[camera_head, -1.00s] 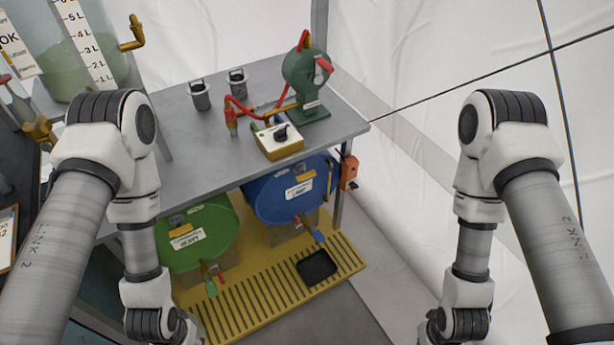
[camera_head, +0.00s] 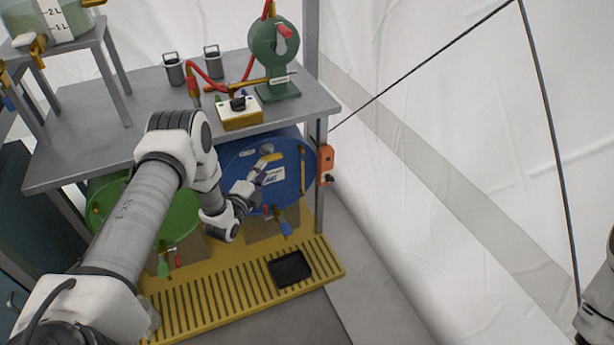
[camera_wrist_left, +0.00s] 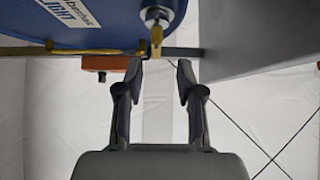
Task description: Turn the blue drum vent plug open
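The blue drum (camera_head: 290,172) lies under the bench, its round face with a white label towards me. Its vent plug (camera_head: 267,150) is a small grey round piece with a yellow part, high on that face. In the left wrist view the plug (camera_wrist_left: 156,36) shows as a brass tab below a grey disc, on the blue drum (camera_wrist_left: 110,35). My left gripper (camera_head: 262,173) is in front of the drum face, just below the plug. In the left wrist view its fingers (camera_wrist_left: 160,68) are open and empty, with the tab just beyond the gap. My right gripper is out of view.
The grey bench (camera_head: 120,130) overhangs the drums. A green drum (camera_head: 180,215) lies left, partly behind my left arm. A yellow slatted base (camera_head: 215,298) with a black tray (camera_head: 290,269) is below. An orange box (camera_head: 326,163) is on the bench leg. The floor right is clear.

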